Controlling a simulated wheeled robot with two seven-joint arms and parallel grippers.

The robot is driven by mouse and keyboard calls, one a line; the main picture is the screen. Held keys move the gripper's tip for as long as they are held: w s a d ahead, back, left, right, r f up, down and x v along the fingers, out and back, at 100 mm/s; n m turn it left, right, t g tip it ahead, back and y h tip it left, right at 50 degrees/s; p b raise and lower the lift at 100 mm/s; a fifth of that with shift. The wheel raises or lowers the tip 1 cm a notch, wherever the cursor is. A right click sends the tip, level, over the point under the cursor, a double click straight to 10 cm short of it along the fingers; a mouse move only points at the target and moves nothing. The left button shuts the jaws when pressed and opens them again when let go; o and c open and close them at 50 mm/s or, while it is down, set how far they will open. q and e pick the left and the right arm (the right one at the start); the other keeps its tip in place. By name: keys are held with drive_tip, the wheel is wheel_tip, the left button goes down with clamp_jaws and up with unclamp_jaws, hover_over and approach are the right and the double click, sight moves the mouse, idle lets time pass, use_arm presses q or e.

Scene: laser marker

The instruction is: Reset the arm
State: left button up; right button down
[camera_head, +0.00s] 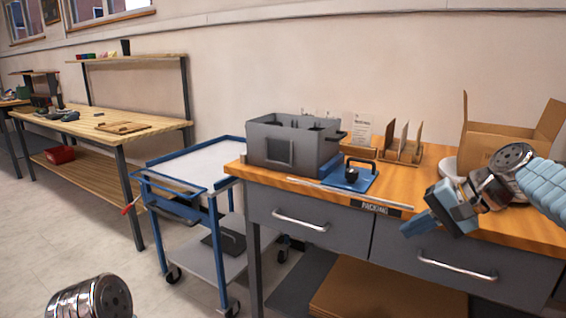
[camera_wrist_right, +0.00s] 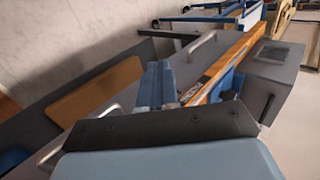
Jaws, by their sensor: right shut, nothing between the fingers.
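My right gripper (camera_head: 410,228) is in front of the packing bench (camera_head: 300,185), near its front edge and above the drawer fronts. Its blue fingers point left and slightly down. In the right wrist view the two fingers (camera_wrist_right: 159,84) are close together, with nothing seen between them. My left gripper is out of view; only a metallic part of my left arm shows at the bottom left. The grey box-shaped machine (camera_head: 292,148) stands at the bench's left end. A blue fixture with a black handle (camera_head: 350,178) sits to its right.
An open cardboard box (camera_head: 490,142) and a white round item (camera_head: 449,168) stand behind my right wrist. A wooden rack (camera_head: 402,152) holds upright cards. A blue cart (camera_head: 205,165) stands left of the bench. A wooden workbench (camera_head: 100,125) is farther left. Open floor lies at the lower left.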

drive_tip(key=w+a+f+g+h, duration=0.1)
drive_tip(key=w+f, duration=0.1)
drive_tip(key=f, duration=0.6)
drive_tip(key=w+a+f, duration=0.2)
drive_tip(key=f, duration=0.6)
drive_tip(key=s+a+f+n+g+h, duration=0.1)
drive_tip(key=s+a+f, duration=0.1)
drive_tip(key=f, duration=0.8)
drive_tip(key=s+a+f+h, duration=0.1)
drive_tip(key=s+a+f, duration=0.15)
drive_tip(key=f, duration=0.85)
drive_tip(key=s+a+f+n+g, duration=0.1)
drive_tip(key=s+a+f, duration=0.3)
drive_tip(key=s+f, duration=0.4)
drive_tip(key=s+a+f+n+g, duration=0.1)
drive_tip(key=s+a+f+n, duration=0.2)
drive_tip(key=s+f, duration=0.5)
drive_tip(key=s, duration=0.4)
drive_tip(key=shift+s+a+f, duration=0.2)
drive_tip(key=shift+a+f, duration=0.1)
drive_tip(key=shift+a, duration=0.1)
